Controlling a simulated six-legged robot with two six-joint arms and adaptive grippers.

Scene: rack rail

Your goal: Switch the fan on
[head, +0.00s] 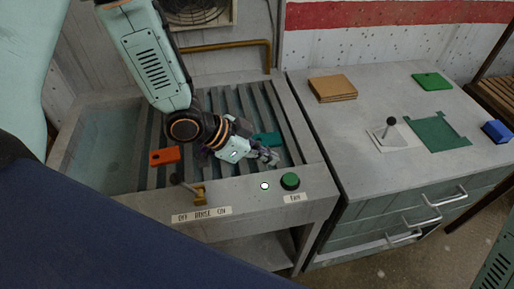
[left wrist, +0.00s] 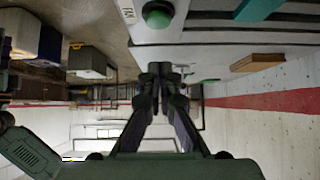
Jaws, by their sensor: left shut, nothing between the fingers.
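The green round fan button (head: 290,181) sits on the front panel of the grey slatted bench, above a small label reading "FAN" (head: 295,197). A small white lamp (head: 264,186) is just left of it and looks bright. My left gripper (head: 270,157) is shut and empty, over the slats behind and a little left of the button, apart from it. In the left wrist view the shut fingers (left wrist: 160,75) point toward the green button (left wrist: 157,15). The wall fan (head: 197,10) shows at the top, partly cut off; I cannot tell whether it turns. My right gripper is not in view.
An orange block (head: 165,156) and a teal block (head: 266,139) lie on the slats.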

